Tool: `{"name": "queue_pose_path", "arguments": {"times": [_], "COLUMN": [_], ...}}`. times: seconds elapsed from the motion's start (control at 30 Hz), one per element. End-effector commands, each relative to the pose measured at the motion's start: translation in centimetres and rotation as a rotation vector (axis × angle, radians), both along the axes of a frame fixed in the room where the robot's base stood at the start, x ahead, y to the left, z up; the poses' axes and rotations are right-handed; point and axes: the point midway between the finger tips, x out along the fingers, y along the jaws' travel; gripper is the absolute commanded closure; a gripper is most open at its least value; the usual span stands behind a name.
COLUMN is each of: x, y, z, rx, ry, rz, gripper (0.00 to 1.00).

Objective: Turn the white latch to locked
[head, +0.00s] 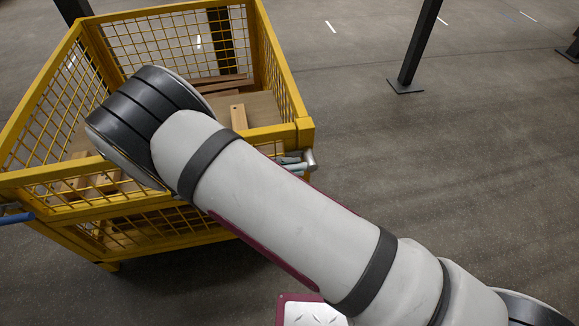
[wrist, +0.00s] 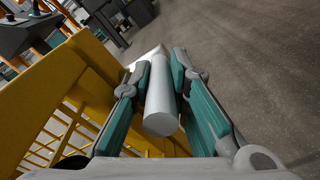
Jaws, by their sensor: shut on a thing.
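The white latch (wrist: 161,108) shows in the wrist view as a pale cylinder with its round end towards the camera. My gripper (wrist: 162,72) is shut on it, with one teal finger along each side. In the head view a pale rod end, seemingly the latch (head: 310,160), sticks out at the front right corner of the yellow mesh cage (head: 304,132). My arm hides most of the gripper there; only a small part shows beside the corner post. I cannot tell from these frames how far the latch is turned.
The cage holds several wooden pieces (head: 238,117). A blue handle (head: 16,218) sits at its front left. A dark post (head: 418,48) stands on the floor behind, to the right. The grey floor (head: 460,150) right of the cage is clear.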

Motion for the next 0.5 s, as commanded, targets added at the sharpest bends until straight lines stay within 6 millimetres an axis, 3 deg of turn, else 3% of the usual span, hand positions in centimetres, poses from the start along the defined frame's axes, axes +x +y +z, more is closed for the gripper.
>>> {"name": "queue_pose_path", "arguments": {"times": [0.5], "x": [-0.19], "y": [0.01], "z": [-0.70], "rx": [-0.080], "ry": [-0.018], "rz": [-0.002], "gripper": [1.00]}}
